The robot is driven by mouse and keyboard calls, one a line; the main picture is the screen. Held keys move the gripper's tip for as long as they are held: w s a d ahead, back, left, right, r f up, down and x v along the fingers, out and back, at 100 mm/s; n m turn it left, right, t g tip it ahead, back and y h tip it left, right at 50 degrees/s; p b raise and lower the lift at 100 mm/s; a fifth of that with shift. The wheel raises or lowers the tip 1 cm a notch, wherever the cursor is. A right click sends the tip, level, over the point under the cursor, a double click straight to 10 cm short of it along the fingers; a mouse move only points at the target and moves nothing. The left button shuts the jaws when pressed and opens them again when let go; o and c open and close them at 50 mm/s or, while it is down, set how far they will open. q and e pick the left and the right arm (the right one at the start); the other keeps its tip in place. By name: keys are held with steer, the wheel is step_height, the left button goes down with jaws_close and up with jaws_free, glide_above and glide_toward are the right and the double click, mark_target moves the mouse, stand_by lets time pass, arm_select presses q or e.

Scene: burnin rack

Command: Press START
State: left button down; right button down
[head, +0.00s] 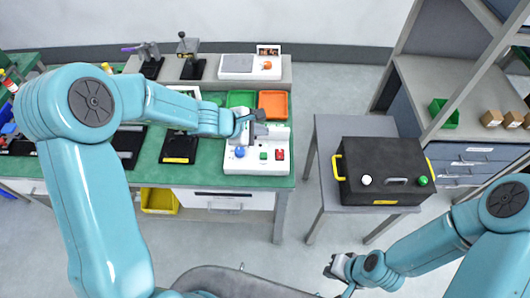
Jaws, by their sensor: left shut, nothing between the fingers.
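A white control box (257,167) sits at the right end of the green bench. Its front face carries a blue knob or button (240,152), a green button (263,155) and a red button (280,155). Any lettering is too small to read. My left gripper (259,117) is shut and empty, over the back part of the box and behind the row of buttons. It hides some of the box's back; I cannot tell whether it touches. My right gripper (333,269) is low over the floor, away from the bench; its jaw state is unclear.
A black case (382,160) with yellow handles, a white knob and a green knob stands on a grey table (340,128). Green (241,98) and orange (273,104) trays lie behind the control box. A shelf rack is at right. Floor shows between bench and table.

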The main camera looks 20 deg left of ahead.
mark_target(261, 157)
arm_select(q)
step_height(261, 157, down, 9)
steer(key=b, duration=0.8)
steer(key=shift+s+r, duration=0.1)
steer(key=shift+r, duration=0.1)
stand_by(1.6)
steer(key=shift+f+b, duration=0.5)
steer(key=shift+b, duration=0.2)
